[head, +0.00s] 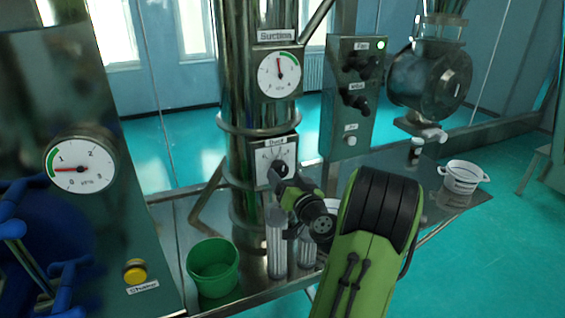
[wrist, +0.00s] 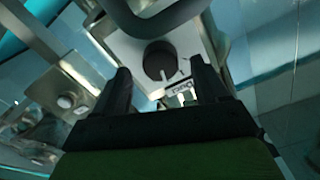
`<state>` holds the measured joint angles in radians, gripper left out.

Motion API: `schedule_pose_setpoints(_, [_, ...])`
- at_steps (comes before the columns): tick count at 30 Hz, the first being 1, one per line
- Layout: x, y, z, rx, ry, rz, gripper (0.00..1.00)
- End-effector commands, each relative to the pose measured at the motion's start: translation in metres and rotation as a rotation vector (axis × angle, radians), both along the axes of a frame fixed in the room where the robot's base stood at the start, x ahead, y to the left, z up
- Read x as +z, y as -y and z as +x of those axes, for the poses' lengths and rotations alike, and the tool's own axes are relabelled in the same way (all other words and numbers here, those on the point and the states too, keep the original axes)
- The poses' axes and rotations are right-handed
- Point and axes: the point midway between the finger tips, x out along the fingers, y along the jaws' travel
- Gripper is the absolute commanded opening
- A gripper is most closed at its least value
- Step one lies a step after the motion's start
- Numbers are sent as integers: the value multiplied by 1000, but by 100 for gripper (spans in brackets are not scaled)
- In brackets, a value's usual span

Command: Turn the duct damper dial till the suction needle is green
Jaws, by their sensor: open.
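The duct damper dial is a dark round knob (wrist: 160,61) on a pale plate. In the head view its plate (head: 262,158) is on the duct below the suction gauge, and my gripper partly hides the knob. The suction gauge (head: 279,75) has a white face with a green arc at upper right. Its red needle points almost straight up, near the arc's left end; I cannot tell whether it is inside the green. My gripper (wrist: 161,82) is open, its two dark fingers on either side of the knob in the wrist picture. Contact cannot be made out.
A green bucket (head: 213,268) and clear cylinders (head: 277,250) stand on the bench under my arm. A panel (head: 350,95) with knobs and a lit green lamp is right of the duct. Another gauge (head: 80,168) is at left. A white bowl (head: 462,178) is at right.

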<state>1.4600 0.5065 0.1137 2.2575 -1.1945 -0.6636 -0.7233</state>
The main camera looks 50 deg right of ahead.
Motion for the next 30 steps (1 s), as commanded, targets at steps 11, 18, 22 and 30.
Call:
schedule_pose_setpoints(11, [0, 15, 25, 0, 0, 0, 73])
schedule_pose_setpoints(18, [0, 14, 25, 0, 0, 0, 52])
schedule_pose_setpoints(22, [0, 14, 25, 1, 1, 1, 32])
schedule_pose_setpoints(30, [0, 14, 24, 0, 5, 9, 17])
